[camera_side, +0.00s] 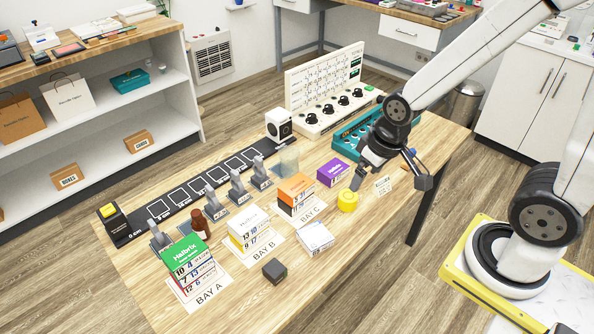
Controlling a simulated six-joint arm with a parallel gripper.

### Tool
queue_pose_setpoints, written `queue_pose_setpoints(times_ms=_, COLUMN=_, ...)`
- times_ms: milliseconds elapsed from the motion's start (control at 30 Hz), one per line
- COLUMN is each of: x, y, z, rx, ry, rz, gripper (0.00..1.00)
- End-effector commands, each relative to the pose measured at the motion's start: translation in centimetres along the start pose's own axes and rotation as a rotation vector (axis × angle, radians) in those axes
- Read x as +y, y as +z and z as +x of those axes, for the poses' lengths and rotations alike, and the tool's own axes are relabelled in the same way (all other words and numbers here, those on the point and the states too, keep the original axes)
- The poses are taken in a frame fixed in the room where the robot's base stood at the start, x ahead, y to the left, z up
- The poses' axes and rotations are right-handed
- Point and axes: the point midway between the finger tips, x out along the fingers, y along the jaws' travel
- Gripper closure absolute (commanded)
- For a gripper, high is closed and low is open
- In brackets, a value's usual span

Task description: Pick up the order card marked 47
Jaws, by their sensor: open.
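A small pale card (383,186) with dark marks stands or lies on the wooden table near its right edge. Its marks are too small to read, so I cannot tell whether it says 47. My gripper (390,178) is open and low over the table, with one finger on each side of the card as seen here. The card looks free of the fingers. I cannot tell how far it is from them in depth.
A purple box (332,172), a teal tray (350,143) and stacked boxes in BAY A (187,252), BAY B (240,241) and BAY C (296,186) stand left. The front right tabletop is mostly clear.

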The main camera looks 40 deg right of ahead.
Motion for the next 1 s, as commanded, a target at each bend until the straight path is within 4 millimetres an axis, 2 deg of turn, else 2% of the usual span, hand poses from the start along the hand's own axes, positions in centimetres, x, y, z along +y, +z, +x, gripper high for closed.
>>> queue_pose_setpoints(times_ms=233, x=0.5, y=-0.3, z=0.4, rx=0.01, ry=0.007, rz=0.001, gripper=0.0)
queue_pose_setpoints(times_ms=367, x=1.7, y=-1.1, z=1.3, rx=0.035, ry=0.023, rz=0.002, gripper=0.0)
queue_pose_setpoints(times_ms=467, x=3.1, y=-1.9, z=2.5, rx=0.066, ry=0.041, rz=0.002, gripper=0.0)
queue_pose_setpoints(times_ms=733, x=8.5, y=-4.0, z=6.7, rx=0.184, ry=0.092, rz=-0.011, gripper=0.0)
queue_pose_setpoints(times_ms=1000, x=13.6, y=-4.5, z=11.0, rx=0.312, ry=0.117, rz=-0.027, gripper=0.0)
